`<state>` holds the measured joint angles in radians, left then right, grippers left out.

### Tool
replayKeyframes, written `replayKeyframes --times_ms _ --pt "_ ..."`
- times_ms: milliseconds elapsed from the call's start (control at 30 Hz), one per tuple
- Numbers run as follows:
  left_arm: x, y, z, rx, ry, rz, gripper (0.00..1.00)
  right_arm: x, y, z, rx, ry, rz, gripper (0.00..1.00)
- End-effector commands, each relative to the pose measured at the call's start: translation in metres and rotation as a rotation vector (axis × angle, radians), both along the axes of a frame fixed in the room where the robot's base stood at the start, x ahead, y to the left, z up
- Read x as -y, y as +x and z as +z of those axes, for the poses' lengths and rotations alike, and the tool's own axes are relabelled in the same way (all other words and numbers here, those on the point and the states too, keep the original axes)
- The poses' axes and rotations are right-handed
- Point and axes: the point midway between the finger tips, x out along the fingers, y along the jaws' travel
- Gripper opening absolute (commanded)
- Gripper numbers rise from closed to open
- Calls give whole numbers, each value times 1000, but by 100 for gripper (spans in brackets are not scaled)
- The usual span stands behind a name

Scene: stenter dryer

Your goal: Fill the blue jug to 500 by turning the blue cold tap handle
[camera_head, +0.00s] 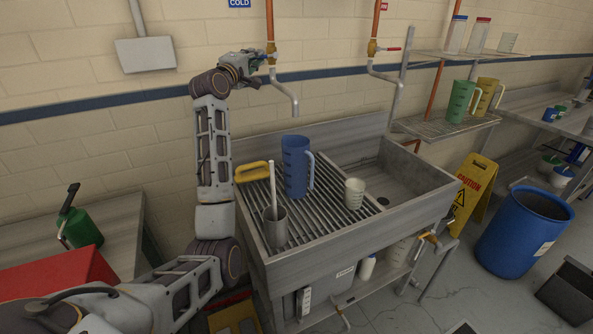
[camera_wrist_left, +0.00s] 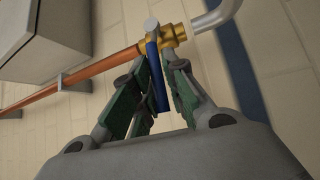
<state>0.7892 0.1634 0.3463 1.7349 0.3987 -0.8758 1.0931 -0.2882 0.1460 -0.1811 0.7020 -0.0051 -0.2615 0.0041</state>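The blue jug (camera_head: 294,168) stands upright on the ribbed part of the sink, with the bent cold spout (camera_head: 287,91) above it. Its scale and water level cannot be made out. My left gripper (camera_head: 258,69) is at the cold tap valve, under the COLD sign. In the left wrist view, the blue tap handle (camera_wrist_left: 158,85) lies between my gripper's green-padded fingers (camera_wrist_left: 160,68). The fingers are close around it, but whether both press on it is unclear. In the head view the gripper hides most of the handle. My right gripper is not in view.
A red-handled tap (camera_head: 380,48) is right of the cold one. Green and yellow jugs stand on a shelf at right.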

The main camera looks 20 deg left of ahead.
Motion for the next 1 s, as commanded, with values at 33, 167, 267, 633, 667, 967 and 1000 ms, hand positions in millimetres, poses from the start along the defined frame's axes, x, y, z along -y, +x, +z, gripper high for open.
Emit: replayKeyframes --times_ms 33,167,267,633,667,967,1000 --pt "1 1 -4 -7 -1 -2 22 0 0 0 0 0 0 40" --pt "0 1 -3 -5 0 -1 34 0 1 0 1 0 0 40" --pt "0 1 -2 -4 1 0 34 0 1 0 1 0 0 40" --pt "1 -7 -2 -2 2 1 34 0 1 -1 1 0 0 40" --pt "1 -9 -3 -1 2 0 34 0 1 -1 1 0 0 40" --pt "2 -30 -6 -1 1 1 34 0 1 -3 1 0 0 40" --pt "2 -33 -6 -1 1 1 34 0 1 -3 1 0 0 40"
